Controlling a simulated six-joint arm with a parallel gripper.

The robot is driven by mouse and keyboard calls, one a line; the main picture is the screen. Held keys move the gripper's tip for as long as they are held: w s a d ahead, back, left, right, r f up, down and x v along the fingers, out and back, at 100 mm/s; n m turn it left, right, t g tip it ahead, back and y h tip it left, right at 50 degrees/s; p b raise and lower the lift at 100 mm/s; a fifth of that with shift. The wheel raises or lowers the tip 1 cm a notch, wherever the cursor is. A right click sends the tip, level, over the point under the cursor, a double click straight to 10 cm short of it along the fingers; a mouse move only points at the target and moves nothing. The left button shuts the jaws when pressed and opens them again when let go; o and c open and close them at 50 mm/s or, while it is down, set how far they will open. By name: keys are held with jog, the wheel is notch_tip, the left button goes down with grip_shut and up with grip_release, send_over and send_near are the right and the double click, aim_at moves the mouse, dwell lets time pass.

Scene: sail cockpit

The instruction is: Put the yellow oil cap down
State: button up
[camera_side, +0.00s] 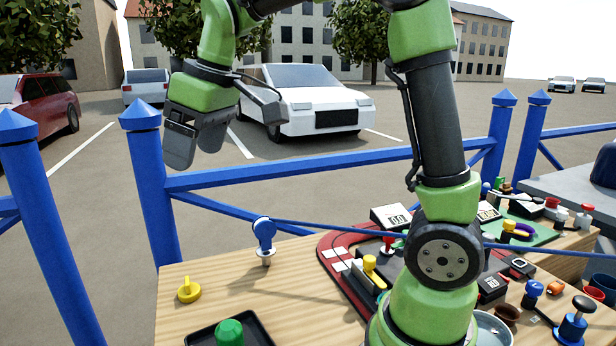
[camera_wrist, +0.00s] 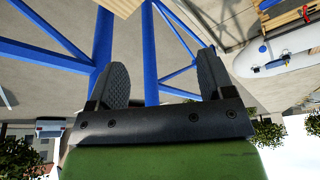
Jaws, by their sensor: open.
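The yellow oil cap (camera_side: 189,290) rests on the wooden table (camera_side: 290,290) near its left edge, with its raised grip pointing up. My gripper (camera_side: 195,155) is high in the air above and behind the table's left part, well apart from the cap. In the wrist view my gripper (camera_wrist: 158,80) shows its two dark fingers spread, with nothing between them. The cap does not show in the wrist view.
A blue-topped fitting (camera_side: 264,240) stands on the table right of the cap. A black tray (camera_side: 255,328) holds a green object (camera_side: 229,332) at the front. Blue railings (camera_side: 330,167) run behind the table. The red mat (camera_side: 335,262) and several devices crowd the right.

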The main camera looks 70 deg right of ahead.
jog(key=s+a+m+t, duration=0.1)
jog(key=s+m, duration=0.2)
jog(key=s, duration=0.5)
jog(key=s+a+f+m+t+y, duration=0.1)
jog(key=s+m+t, duration=0.1)
jog(key=s, duration=0.7)
jog(key=shift+s+a+f+m, duration=0.2)
jog(key=shift+s+a+m, duration=0.15)
jog(key=shift+m, duration=0.35)
